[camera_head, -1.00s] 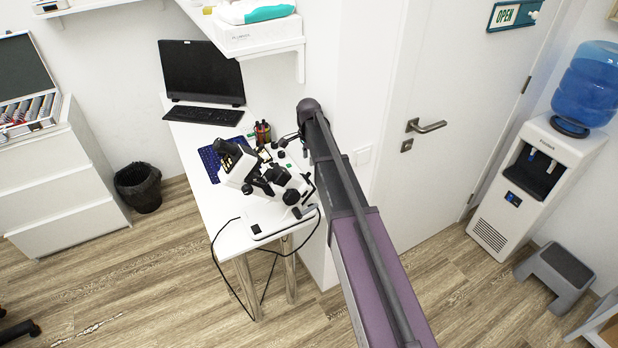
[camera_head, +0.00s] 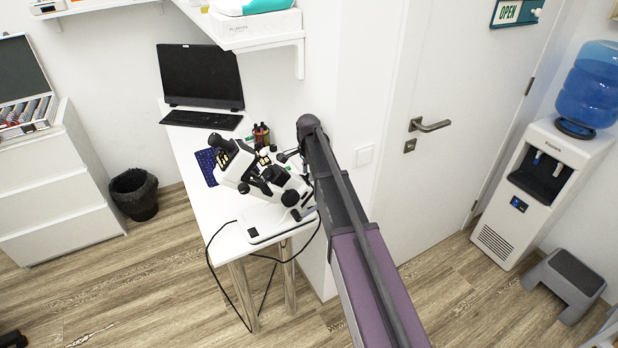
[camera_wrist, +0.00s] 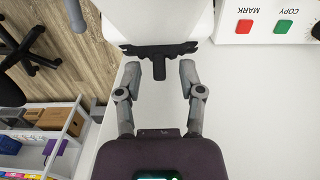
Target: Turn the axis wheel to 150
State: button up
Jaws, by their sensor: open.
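A white instrument (camera_head: 264,185) with black knobs and an eyepiece stands on the white desk (camera_head: 193,146). A round black knob (camera_head: 290,198) shows on its side; I cannot tell whether it is the axis wheel, and no scale or number is readable. In the wrist view my gripper (camera_wrist: 158,72) is open, its two grey fingers apart. A black T-shaped part (camera_wrist: 159,66) of a white body shows between and just ahead of the fingertips; contact is not visible. In the head view my arm hides part of the instrument's right side, and my gripper is not clearly seen.
A white panel (camera_wrist: 266,30) with red MARK and green COPY buttons is at the wrist view's upper right. A door stands right.

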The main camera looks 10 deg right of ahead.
jog(key=shift+f, duration=0.2)
grip_shut()
dwell(0.3)
